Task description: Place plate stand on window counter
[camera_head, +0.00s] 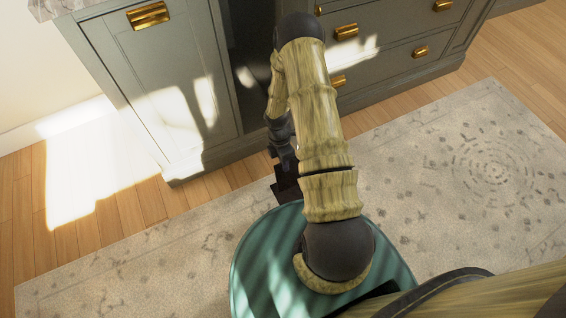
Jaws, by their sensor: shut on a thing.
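My gripper (283,160) hangs at the end of my arm, pointing down in front of the cabinets and above the rug. It is shut on a small dark thing (286,188), seemingly the plate stand. My arm and the gripper hide much of it, so its full shape cannot be told. A pale stone countertop (68,8) shows only as a strip at the upper left edge, above the grey-green cabinet. Whether it is the window counter cannot be told. No window is in view.
A grey-green cabinet (155,85) with a brass handle stands at the upper left. Drawers (395,65) with brass pulls stand at the upper right, with a dark gap between. A patterned rug (450,170) covers the wood floor. Sunlit floor (95,170) is clear at left.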

